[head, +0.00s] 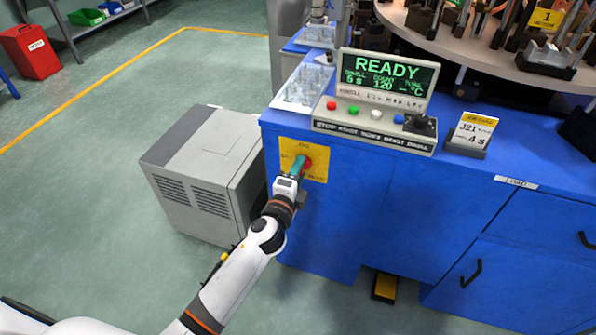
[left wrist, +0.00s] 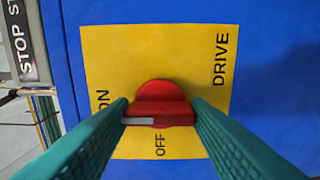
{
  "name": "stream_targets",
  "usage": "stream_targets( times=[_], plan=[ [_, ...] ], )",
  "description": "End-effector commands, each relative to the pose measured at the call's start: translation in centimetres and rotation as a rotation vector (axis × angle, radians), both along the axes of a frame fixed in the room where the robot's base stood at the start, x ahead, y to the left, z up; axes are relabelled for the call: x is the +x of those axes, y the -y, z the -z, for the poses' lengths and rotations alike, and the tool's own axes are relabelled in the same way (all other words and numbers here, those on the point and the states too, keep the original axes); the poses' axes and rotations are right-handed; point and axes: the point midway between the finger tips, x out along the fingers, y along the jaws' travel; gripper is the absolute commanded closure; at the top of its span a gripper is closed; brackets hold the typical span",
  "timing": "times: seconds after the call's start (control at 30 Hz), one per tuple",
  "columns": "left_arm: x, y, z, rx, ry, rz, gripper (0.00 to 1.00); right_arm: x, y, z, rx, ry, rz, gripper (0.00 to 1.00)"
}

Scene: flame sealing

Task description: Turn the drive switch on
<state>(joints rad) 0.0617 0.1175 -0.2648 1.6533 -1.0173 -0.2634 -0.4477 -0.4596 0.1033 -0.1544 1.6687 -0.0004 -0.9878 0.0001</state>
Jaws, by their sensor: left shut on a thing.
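The drive switch is a red rotary knob with a bar handle (left wrist: 158,108) on a yellow plate (head: 319,164) at the left of the blue cabinet's front. The plate (left wrist: 190,50) reads ON, OFF and DRIVE. In the left wrist view the bar lies level, and its white mark is at the end towards the word ON. My left gripper (head: 299,164) has its green fingers on either side of the bar and is shut on it. The fingers (left wrist: 160,115) partly cover the plate, including part of the word ON. My right gripper is not in view.
A panel (head: 376,96) reading READY, with several buttons, stands on the cabinet top (head: 520,155). A job card stand (head: 470,133) is right of it. A grey box (head: 205,165) stands on the floor left of the cabinet, close to my left arm. Open floor lies further left.

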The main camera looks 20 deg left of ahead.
Motion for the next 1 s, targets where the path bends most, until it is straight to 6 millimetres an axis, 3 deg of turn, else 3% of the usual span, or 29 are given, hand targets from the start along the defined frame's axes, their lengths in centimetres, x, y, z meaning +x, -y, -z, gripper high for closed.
stream_targets(
  times=[0.33,0.37,0.5,0.83,1.0],
  plan=[
    [-0.1,0.1,0.2,0.008,-0.002,0.002,0.79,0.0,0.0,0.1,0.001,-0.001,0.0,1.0],
    [-0.1,0.1,0.2,0.008,-0.002,0.002,0.55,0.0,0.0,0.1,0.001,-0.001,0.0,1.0],
    [-0.1,0.0,0.1,0.006,-0.002,0.001,0.35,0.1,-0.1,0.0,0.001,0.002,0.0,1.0],
    [-0.4,0.0,0.1,0.004,-0.001,0.001,0.35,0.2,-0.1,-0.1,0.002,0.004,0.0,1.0],
    [-2.8,-0.1,0.1,0.004,-0.003,0.0,0.35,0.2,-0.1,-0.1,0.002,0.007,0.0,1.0]
  ],
)
